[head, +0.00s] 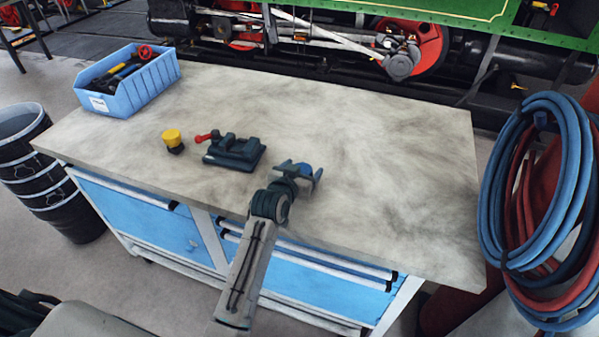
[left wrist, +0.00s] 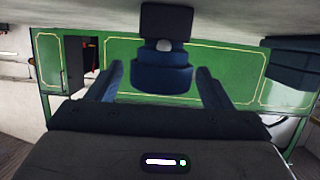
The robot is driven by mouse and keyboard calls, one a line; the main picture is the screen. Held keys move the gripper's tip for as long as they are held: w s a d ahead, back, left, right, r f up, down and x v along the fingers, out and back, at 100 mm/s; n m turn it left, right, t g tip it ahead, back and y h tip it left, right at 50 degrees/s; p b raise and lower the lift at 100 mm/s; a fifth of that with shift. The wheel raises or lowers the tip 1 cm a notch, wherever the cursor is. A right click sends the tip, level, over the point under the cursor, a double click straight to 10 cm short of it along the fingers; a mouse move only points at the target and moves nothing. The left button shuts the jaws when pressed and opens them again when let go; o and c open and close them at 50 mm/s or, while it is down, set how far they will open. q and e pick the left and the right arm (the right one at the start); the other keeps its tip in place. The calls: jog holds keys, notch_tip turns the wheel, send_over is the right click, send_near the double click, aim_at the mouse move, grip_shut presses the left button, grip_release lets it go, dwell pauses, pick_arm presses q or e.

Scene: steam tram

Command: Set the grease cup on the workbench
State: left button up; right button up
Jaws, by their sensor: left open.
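The grease cup, as I take it, is a small piece with a blue cap and dark base (head: 305,169) near the middle of the workbench (head: 380,150). It also shows in the left wrist view (left wrist: 162,74), which is upside down, with its base toward the bench top. My left gripper (head: 300,176) is open, its two fingers on either side of the cup. The fingers also show in the left wrist view (left wrist: 160,85), with gaps beside the cup. Whether the base rests on the bench is hard to tell. My right gripper is out of view.
A dark vise with a red handle (head: 235,152) and a small yellow-capped piece (head: 173,140) stand left of the gripper. A blue bin of tools (head: 150,88) is at the back left corner. Coiled hoses (head: 490,190) hang at the right. The bench's right half is clear.

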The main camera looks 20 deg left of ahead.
pick_arm(q)
jog(key=b+v, duration=0.1)
jog(key=v, duration=0.9)
jog(key=shift+s+r+b, duration=0.15)
jog(key=shift+s+b, duration=0.15)
jog(key=shift+s, duration=0.1)
jog(key=shift+s+r, duration=0.25)
jog(key=shift+s, duration=0.35)
